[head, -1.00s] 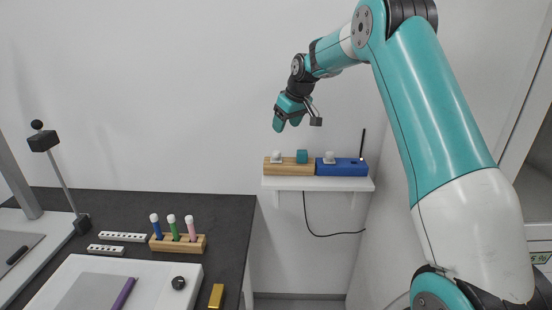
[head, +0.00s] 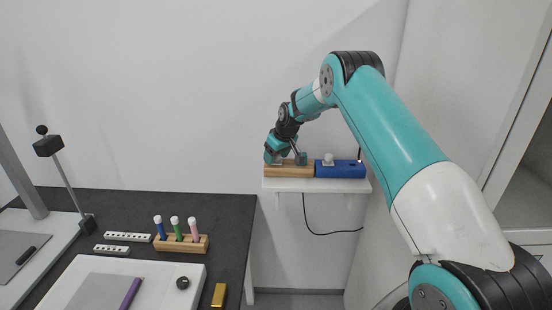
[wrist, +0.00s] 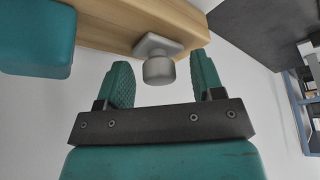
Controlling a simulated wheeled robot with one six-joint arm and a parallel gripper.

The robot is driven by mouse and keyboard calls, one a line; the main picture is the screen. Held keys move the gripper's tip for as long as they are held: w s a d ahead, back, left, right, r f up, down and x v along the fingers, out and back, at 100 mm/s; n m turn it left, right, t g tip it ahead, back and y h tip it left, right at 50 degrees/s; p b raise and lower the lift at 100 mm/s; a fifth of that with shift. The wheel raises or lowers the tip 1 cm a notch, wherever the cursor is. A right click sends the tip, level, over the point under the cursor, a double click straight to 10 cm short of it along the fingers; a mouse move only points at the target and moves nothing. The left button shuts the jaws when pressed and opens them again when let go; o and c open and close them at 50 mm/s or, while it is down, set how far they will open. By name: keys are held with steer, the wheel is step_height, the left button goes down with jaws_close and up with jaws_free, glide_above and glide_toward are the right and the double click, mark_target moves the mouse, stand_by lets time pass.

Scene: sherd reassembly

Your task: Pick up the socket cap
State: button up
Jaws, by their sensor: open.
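A grey cap with a square plate and a round knob, which looks like the socket cap (wrist: 158,68), sits on the light wooden block (wrist: 115,22) in the wrist view. My gripper (wrist: 163,75) is open, its two teal fingers on either side of the knob with a gap at each side. In the head view my gripper (head: 274,157) is at the left end of the wooden block (head: 288,171) on the wall shelf and hides this cap. A similar pale cap (head: 328,160) stands at the left end of the blue block (head: 341,171).
A dark table (head: 228,215) with a pen rack (head: 181,244) stands at lower left.

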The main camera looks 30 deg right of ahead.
steer(key=c, duration=1)
